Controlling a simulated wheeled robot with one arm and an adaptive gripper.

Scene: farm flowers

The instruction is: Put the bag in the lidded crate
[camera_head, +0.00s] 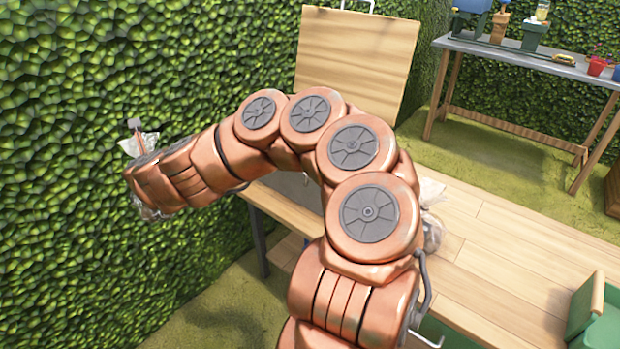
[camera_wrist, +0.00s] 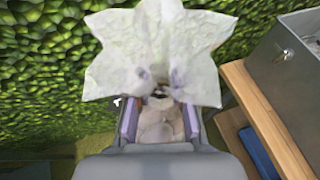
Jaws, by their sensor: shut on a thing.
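My gripper (camera_wrist: 158,108) is shut on a pale, crumpled bag (camera_wrist: 155,45) in the wrist view; its wide star-shaped top flares beyond the fingers. In the head view, bits of the bag (camera_head: 150,143) show at the far left, beside the hedge and mostly behind my wrist. The lidded crate (camera_wrist: 290,85) is a grey metal box at the right of the wrist view, apart from the bag. Its wooden lid (camera_head: 357,62) stands raised in the head view. My arm hides most of the crate there, and its inside is not visible.
The crate stands on a wooden table (camera_head: 485,245). Another clear bag (camera_head: 432,215) shows partly behind my arm. A green container (camera_head: 598,325) is at the right front. A hedge (camera_head: 60,180) rises close on the left. A side table (camera_head: 560,68) with pots stands behind.

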